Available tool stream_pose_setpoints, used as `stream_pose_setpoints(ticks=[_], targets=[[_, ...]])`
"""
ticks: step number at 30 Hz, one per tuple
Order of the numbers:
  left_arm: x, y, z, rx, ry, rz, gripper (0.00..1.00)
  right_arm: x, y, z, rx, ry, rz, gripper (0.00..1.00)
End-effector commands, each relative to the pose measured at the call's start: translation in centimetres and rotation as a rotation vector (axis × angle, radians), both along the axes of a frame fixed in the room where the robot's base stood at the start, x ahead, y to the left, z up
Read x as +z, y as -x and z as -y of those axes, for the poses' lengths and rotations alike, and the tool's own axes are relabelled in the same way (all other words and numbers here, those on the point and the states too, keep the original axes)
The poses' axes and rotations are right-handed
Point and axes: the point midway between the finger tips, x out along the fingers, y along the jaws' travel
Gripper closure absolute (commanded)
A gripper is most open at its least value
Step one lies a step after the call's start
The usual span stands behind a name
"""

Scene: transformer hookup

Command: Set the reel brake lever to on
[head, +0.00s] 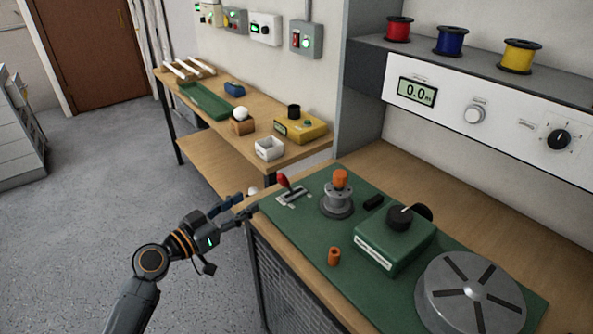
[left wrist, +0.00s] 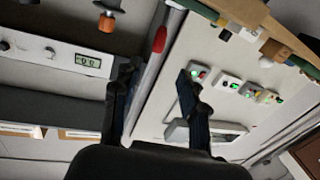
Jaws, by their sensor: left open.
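The reel brake lever appears to be the red-knobbed lever (head: 283,181) rising from a slotted plate (head: 294,196) at the back left of the green mat. Its marks are too small to read. My left gripper (head: 247,204) is open and empty at the bench's left edge, just left of the lever and apart from it. Its fingers point right, toward the lever. In the left wrist view, a red knob (left wrist: 160,39) shows beyond the gap between the open fingers (left wrist: 158,76). My right gripper is in neither view.
On the green mat (head: 310,235) stand a grey post with an orange cap (head: 338,200), an orange sleeve (head: 334,256), a green box with a black knob (head: 395,240) and a grey reel (head: 470,295). A second wooden bench (head: 215,140) stands behind.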

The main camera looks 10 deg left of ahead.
Motion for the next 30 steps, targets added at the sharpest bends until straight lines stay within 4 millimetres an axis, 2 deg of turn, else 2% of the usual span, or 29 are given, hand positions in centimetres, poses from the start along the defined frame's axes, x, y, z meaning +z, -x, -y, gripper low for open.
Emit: stream_pose_setpoints(ticks=[5, 11, 16, 21, 30], targets=[[0.6, -1.5, 0.8, -0.003, 0.004, 0.008, 0.57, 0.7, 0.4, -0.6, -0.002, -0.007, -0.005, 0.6], [0.8, -5.1, 2.8, -0.002, 0.006, 0.007, 0.57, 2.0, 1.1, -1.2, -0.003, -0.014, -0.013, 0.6], [0.6, -8.3, 4.5, -0.001, 0.005, 0.005, 0.57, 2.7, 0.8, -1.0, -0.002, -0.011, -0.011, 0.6], [0.4, -10.7, 5.7, -0.001, 0.005, 0.005, 0.57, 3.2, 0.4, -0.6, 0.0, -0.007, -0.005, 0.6], [0.2, -12.1, 6.5, -0.003, 0.002, 0.005, 0.57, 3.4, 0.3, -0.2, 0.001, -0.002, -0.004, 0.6]])
